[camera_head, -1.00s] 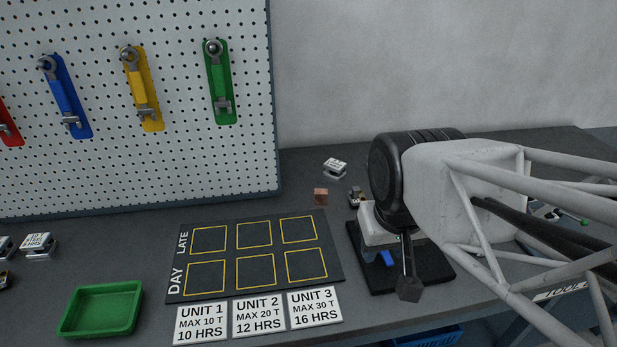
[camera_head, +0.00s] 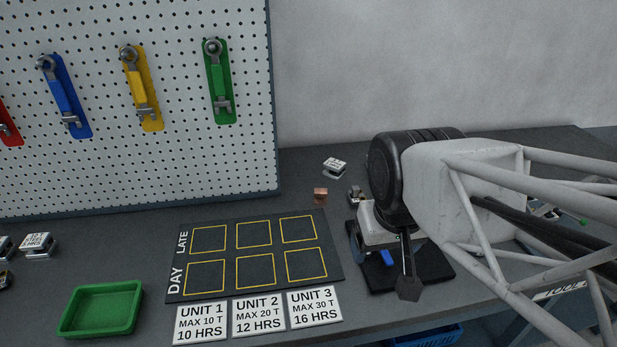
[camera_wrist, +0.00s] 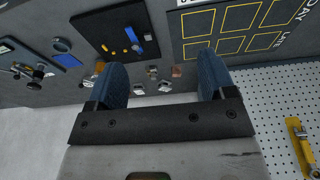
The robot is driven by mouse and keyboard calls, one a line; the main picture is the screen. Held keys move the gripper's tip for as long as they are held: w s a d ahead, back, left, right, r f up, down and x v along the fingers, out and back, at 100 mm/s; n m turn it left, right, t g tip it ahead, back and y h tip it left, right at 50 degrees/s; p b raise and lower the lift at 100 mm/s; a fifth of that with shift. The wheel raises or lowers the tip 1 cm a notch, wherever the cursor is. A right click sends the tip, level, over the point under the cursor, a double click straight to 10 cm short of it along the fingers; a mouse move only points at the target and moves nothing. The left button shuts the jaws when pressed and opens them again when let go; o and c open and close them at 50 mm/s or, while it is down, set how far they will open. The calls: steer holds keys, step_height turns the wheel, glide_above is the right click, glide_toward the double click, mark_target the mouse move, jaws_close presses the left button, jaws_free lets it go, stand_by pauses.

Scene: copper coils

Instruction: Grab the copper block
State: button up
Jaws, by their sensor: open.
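The copper block (camera_head: 320,195) is a small brown cube on the dark table in the head view, just beyond the top right corner of the black board. In the wrist view a small brownish block (camera_wrist: 177,72) shows between the fingers and seems to be the same one. My gripper (camera_wrist: 162,75) is open and empty, its two blue-grey fingers wide apart. In the head view my gripper hangs at the right, over the black mat and apart from the block. My wrist hides part of the gripper there.
The black board (camera_head: 254,290) has a grid of yellow squares. A small white-topped item (camera_head: 335,166) and a small dark item (camera_head: 355,194) stand near the block. A green tray (camera_head: 101,309) is front left. The pegboard (camera_head: 130,180) with tools stands behind.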

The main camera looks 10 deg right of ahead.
steer(key=m+t, duration=0.9)
steer(key=m, duration=2)
glide_above(321, 194)
steer(key=s+a, duration=0.3)
steer(key=s, duration=0.6)
step_height(321, 194, down, 14)
steer(key=w+f+m+h, duration=0.1)
steer(key=f+m, duration=0.2)
steer(key=w+d+f+m+t+h, duration=0.1)
steer(key=f+m, duration=0.2)
steer(key=w+f+m, duration=0.2)
steer(key=f+m, duration=0.1)
steer(key=shift+d+f+m+t+h, duration=0.15)
steer(key=shift+d+m+t+h, duration=0.15)
steer(key=shift+h, duration=0.1)
steer(key=shift+w, duration=0.15)
steer(key=shift+x, duration=1.2)
steer(key=shift+w+d, duration=0.1)
